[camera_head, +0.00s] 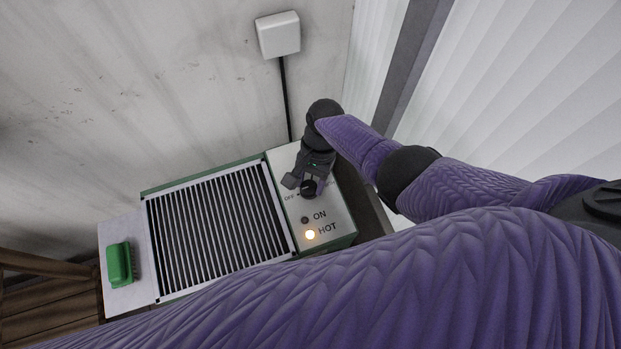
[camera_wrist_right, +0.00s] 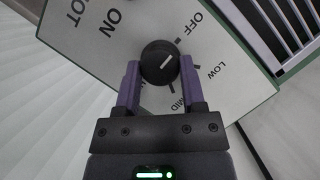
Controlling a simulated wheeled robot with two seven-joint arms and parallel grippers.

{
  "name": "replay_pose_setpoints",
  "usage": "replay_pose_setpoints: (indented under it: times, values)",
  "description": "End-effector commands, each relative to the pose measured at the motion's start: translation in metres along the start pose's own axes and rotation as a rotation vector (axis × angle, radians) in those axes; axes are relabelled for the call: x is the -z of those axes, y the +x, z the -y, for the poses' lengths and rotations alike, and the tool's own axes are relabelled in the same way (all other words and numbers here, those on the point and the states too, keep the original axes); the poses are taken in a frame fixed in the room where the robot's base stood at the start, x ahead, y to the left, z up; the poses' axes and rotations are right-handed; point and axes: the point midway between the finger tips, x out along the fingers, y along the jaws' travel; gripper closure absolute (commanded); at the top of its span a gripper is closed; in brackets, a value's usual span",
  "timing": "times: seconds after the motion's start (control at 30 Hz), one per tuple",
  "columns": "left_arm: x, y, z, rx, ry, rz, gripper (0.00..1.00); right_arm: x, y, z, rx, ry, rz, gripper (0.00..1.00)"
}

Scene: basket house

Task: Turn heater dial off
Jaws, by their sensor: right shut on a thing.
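The heater (camera_head: 218,222) has a white control panel (camera_head: 330,213) at its right end. Its black round dial (camera_wrist_right: 158,60) sits between the fingers of my right gripper (camera_wrist_right: 159,82), which is shut on it. In the head view the right gripper (camera_head: 305,188) reaches down over the panel and mostly hides the dial. The dial's white line slants up and right in the wrist view, one end toward the OFF mark (camera_wrist_right: 178,41). LOW and MID are printed beside it. My left gripper is out of view.
A green brush (camera_head: 121,263) lies on the heater's left end. A white wall box (camera_head: 278,34) with a black cable (camera_head: 286,95) is above the heater. A pale ribbed surface (camera_head: 520,90) stands at the right. My purple arm covers the lower right of the head view.

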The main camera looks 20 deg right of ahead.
Motion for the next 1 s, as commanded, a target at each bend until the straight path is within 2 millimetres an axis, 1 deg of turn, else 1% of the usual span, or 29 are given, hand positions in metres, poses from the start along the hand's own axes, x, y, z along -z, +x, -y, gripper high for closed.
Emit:
replay_pose_setpoints:
  times: [0.03, 0.07, 0.1, 0.17, 0.2, 0.4, 0.47, 0.57, 0.7, 0.8, 0.9, 1.0]
  values:
    - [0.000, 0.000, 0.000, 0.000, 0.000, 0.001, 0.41, 0.000, 0.001, -0.001, -0.002, 0.000, 0.000, 0.42]
    - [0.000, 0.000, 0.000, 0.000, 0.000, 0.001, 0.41, 0.000, 0.001, -0.001, -0.002, 0.000, 0.000, 0.36]
    - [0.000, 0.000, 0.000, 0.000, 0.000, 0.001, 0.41, 0.000, 0.001, -0.001, -0.002, 0.000, 0.000, 0.27]
    - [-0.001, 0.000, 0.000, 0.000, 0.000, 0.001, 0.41, 0.000, 0.000, -0.001, -0.001, 0.000, 0.000, 0.15]
    - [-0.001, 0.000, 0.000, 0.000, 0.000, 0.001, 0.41, 0.000, 0.000, 0.000, -0.001, 0.000, 0.000, 0.13]
    - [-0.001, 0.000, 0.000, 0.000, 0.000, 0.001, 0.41, 0.000, 0.000, 0.000, 0.000, 0.000, 0.000, 0.13]
    - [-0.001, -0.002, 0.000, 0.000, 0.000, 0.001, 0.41, 0.000, -0.003, 0.000, 0.000, 0.000, -0.001, 0.13]
    - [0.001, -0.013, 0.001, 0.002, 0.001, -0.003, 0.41, -0.001, -0.022, 0.001, 0.002, 0.000, -0.003, 0.13]
    - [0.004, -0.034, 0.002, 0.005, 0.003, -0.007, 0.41, -0.002, -0.062, 0.000, 0.002, 0.000, -0.004, 0.13]
    - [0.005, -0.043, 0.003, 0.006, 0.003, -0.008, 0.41, -0.002, -0.083, 0.000, 0.002, 0.001, -0.003, 0.13]
    - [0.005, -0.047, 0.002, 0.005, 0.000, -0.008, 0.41, -0.001, -0.096, 0.000, 0.001, 0.000, -0.001, 0.13]
    - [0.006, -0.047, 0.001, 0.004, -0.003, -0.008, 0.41, 0.000, -0.100, 0.000, 0.000, 0.000, 0.000, 0.13]
